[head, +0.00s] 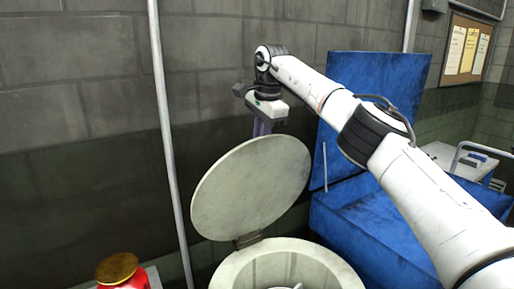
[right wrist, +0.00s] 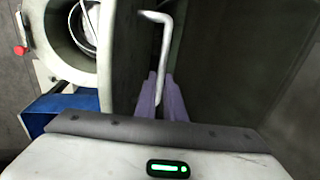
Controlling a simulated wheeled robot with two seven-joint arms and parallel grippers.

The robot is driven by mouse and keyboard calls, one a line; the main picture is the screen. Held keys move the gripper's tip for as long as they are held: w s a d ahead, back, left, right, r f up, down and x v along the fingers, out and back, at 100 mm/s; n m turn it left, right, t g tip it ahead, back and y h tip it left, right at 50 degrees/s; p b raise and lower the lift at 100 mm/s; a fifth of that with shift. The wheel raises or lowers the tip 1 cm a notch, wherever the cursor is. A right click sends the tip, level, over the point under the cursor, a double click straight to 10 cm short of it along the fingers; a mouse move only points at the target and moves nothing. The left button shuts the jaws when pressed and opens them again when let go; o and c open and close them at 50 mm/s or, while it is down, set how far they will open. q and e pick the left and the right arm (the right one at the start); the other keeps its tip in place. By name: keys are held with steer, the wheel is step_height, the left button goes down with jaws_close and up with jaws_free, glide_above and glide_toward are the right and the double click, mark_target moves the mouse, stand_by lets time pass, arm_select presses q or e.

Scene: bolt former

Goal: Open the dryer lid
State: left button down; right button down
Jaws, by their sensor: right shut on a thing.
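The round pale dryer lid (head: 250,187) stands raised and tilted back on its hinge (head: 248,240) in the head view. Below it the dryer (head: 236,275) shows its open round mouth. My right gripper (head: 262,127) is at the lid's top edge, partly hidden behind the lid. In the right wrist view my right gripper (right wrist: 162,100) has its purple fingers shut on the light bent lid handle (right wrist: 163,62). The lid (right wrist: 119,60) is seen nearly edge-on there, with the dryer opening to its left. My left gripper is not in view.
A blue machine (head: 375,215) with a raised blue panel stands right of the dryer. A thin vertical pipe (head: 170,140) runs left of the lid, before a grey block wall. A red container (head: 120,273) sits at the lower left.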

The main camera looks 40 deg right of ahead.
steer(key=shift+s+f, duration=0.1)
steer(key=shift+f, duration=0.4)
steer(key=c, duration=2.2)
jaws_free()
steer(key=o, duration=0.4)
steer(key=shift+w+d+f, duration=0.15)
steer(key=shift+w, duration=0.1)
steer(key=shift+c, duration=0.2)
steer(key=shift+w, duration=0.1)
steer(key=shift+r, duration=0.65)
steer(key=v, duration=0.9)
steer(key=shift+s+r, duration=0.15)
steer(key=shift+s, duration=0.05)
